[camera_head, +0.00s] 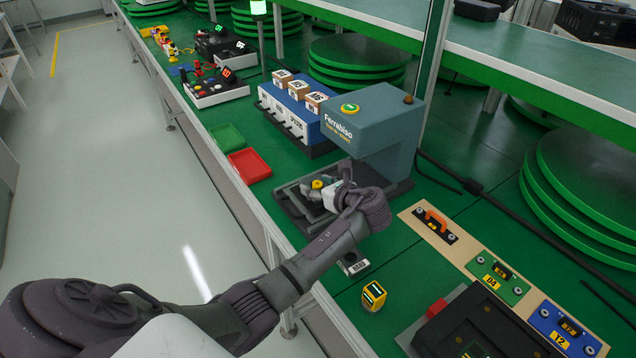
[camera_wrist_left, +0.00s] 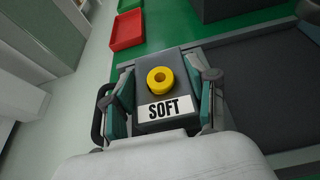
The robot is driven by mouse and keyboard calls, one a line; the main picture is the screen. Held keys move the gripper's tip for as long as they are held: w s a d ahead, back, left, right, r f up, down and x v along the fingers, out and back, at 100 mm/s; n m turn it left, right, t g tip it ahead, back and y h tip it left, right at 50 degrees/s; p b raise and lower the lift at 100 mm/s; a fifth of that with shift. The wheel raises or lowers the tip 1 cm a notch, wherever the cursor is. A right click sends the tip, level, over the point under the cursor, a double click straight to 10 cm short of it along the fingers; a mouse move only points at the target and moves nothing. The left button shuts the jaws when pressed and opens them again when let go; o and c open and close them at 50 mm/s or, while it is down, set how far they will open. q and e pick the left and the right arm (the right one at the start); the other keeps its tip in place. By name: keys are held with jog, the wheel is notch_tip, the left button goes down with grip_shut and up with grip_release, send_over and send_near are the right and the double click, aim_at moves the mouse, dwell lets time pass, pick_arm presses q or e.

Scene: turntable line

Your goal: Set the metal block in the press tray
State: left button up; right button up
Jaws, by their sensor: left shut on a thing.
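My left gripper (camera_head: 322,193) is shut on a grey block labelled SOFT, with a yellow ring on top. In the left wrist view the block (camera_wrist_left: 153,112) sits between both fingers (camera_wrist_left: 160,100). In the head view its yellow ring (camera_head: 317,184) shows, and the hand hides much of the rest. The dark press tray (camera_head: 293,208) lies at the foot of the blue-grey press (camera_head: 370,120). The block is over or in the tray's near-left part; I cannot tell whether it touches the floor. The tray also shows in the left wrist view (camera_wrist_left: 262,95). My right gripper is out of view.
A small labelled dark block (camera_head: 352,264) and a yellow cube (camera_head: 373,296) stand in front of the press. A red tray (camera_head: 249,166) and a green tray (camera_head: 227,138) lie to the left. A blue unit (camera_head: 295,115) stands behind; a tool board (camera_head: 462,246) lies right.

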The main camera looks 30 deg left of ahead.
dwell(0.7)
pick_arm(q)
jog(key=shift+f+p, duration=0.1)
jog(key=shift+p, duration=1.15)
dwell(0.4)
jog(key=shift+f+p, duration=0.35)
dwell(0.9)
jog(key=shift+f+p, duration=0.2)
jog(key=shift+p, duration=0.2)
dwell(0.5)
jog(key=o, duration=1.4)
jog(key=shift+o, duration=0.2)
jog(key=shift+o, duration=1)
